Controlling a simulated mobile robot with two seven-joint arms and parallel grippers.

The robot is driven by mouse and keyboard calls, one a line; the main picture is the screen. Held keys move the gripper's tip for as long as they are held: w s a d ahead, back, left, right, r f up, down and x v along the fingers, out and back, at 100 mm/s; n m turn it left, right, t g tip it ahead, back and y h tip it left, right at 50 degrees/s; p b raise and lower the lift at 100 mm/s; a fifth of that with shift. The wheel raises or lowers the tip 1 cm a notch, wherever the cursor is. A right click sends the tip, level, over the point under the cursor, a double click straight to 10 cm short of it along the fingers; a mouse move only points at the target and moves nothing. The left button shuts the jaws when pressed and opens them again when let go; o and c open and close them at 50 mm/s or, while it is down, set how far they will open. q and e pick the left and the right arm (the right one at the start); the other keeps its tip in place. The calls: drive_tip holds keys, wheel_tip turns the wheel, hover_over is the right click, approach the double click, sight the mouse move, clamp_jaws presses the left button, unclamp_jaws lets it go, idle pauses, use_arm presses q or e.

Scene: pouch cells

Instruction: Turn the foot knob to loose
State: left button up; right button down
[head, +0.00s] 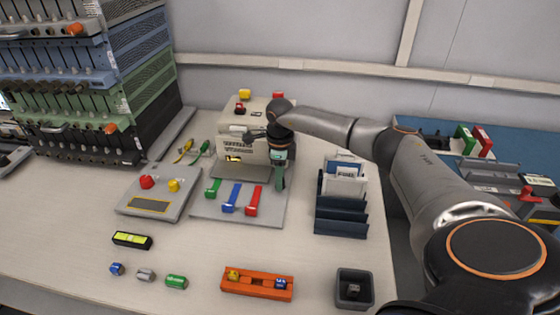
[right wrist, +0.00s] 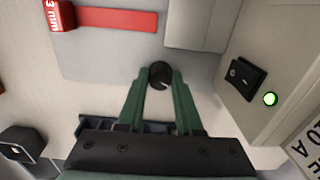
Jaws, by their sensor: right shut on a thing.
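The foot knob (right wrist: 160,74) is a small round black knob with a pale pointer mark. It stands on the grey base plate (head: 240,205) of the white machine (head: 262,120). In the right wrist view it sits between the green fingertips of my right gripper (right wrist: 160,82), which is shut on it. In the head view my right gripper (head: 280,185) points down at the plate's right side and hides the knob. I cannot read any loose or tight marking. My left gripper is in neither view.
Green, blue and red (head: 253,201) gauge blocks lie just left of my right gripper. A dark rack (head: 340,222) stands close on its right. A control box (head: 155,195) with red and yellow buttons is further left. An orange holder (head: 256,285) lies at the front.

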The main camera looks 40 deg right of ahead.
drive_tip(key=shift+n, duration=1.1)
drive_tip(key=c, duration=0.6)
unclamp_jaws()
drive_tip(key=shift+r, duration=0.1)
wheel_tip(320, 180, up, 12)
drive_tip(key=shift+r, duration=0.2)
